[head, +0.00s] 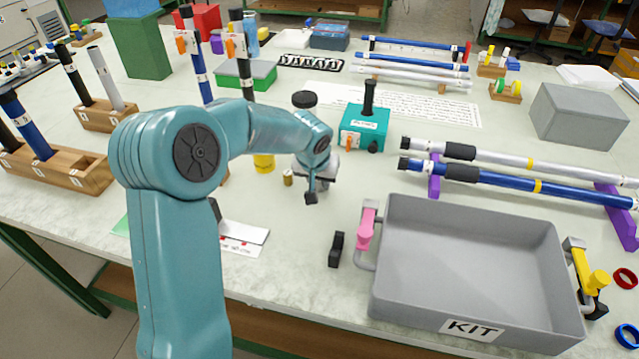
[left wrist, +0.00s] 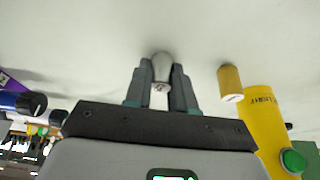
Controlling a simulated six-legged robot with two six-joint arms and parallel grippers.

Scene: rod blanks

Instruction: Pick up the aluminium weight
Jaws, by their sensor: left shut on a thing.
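The aluminium weight (left wrist: 162,72) is a small silver cylinder between the two fingers of my left gripper (left wrist: 161,88) in the left wrist view. The fingers are shut on its sides. In the head view my left gripper (head: 311,196) points down, low over the table's middle, and I cannot make out the weight there. A brass weight (head: 288,177) stands just left of the gripper, apart from it. It also shows in the left wrist view (left wrist: 230,82). My right gripper is in neither view.
A yellow bottle (left wrist: 262,118) stands behind the brass weight. The grey KIT tray (head: 470,262) lies right of the gripper, with a small black piece (head: 336,249) before it. A teal box (head: 364,128) stands behind. Blue and silver rods (head: 520,180) lie at right.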

